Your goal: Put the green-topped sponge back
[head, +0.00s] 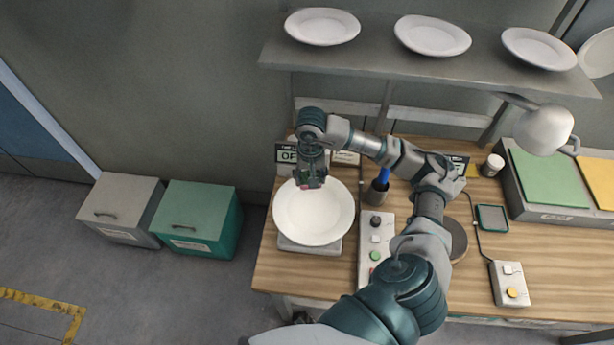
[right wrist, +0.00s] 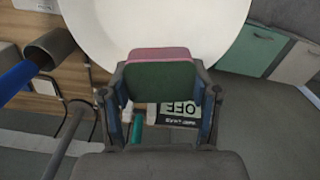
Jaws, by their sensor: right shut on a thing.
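My right gripper (head: 312,179) is shut on a sponge with a green side and a pink side. In the right wrist view the sponge (right wrist: 158,78) sits between the fingers of the right gripper (right wrist: 160,95), its green side toward the camera. The gripper points down over a white plate (head: 318,221) at the left end of the bench; the plate also fills the top of the right wrist view (right wrist: 215,40). Whether the sponge touches the plate I cannot tell. A small empty-looking dark tray with a teal rim (head: 491,217) lies on the bench to the right. My left gripper is out of view.
A dark cup (head: 376,195) with a blue-handled tool and a button panel (head: 375,255) stand beside the plate. A lamp (head: 543,130), a control box (head: 509,283) and a cable are at the right. A shelf (head: 380,60) with several plates hangs above. Two bins stand left.

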